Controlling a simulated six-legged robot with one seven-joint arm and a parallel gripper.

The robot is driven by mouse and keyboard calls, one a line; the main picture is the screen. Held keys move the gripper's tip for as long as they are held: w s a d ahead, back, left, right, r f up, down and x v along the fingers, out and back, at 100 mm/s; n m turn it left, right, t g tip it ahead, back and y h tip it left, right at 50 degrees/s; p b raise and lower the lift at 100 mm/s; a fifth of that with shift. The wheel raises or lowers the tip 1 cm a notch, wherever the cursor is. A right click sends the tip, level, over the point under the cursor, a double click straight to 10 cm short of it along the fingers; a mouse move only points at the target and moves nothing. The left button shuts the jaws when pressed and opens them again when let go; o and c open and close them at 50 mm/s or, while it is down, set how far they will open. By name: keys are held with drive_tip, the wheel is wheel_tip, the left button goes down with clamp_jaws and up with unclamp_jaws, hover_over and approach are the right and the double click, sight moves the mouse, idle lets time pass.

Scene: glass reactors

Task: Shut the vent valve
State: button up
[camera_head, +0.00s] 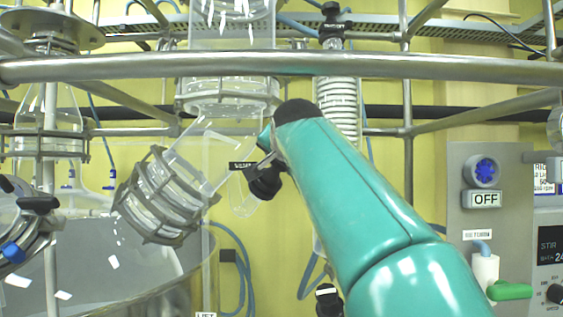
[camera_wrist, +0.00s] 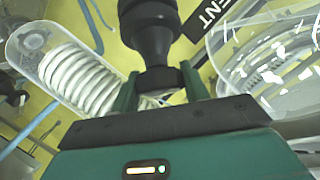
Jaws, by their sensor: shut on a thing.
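The vent valve is a black knob and stem (camera_wrist: 152,30) beside a black VENT label (camera_wrist: 222,18) in the wrist view. My gripper (camera_wrist: 160,84) is shut on the valve's black lower part, with one green finger on each side. In the head view the black valve (camera_head: 265,182) hangs beside a small black label (camera_head: 243,165) at the glass. My gripper (camera_head: 267,139) shows there only as a green tip, mostly hidden behind my arm. The valve's handle position cannot be told.
A coiled glass condenser (camera_head: 338,98) stands just behind my arm. A clamped glass neck (camera_head: 165,195) slants down to the left. A steel rail (camera_head: 150,68) crosses above.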

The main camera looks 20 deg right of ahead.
drive_tip(key=shift+a+f+m+g+h, duration=0.1)
drive_tip(key=shift+m+g+h, duration=0.8)
drive_tip(key=shift+m, duration=0.9)
drive_tip(key=shift+g, duration=0.4)
drive_tip(key=o, duration=1)
drive_tip(key=shift+c, duration=0.2)
drive_tip(key=shift+o, duration=0.2)
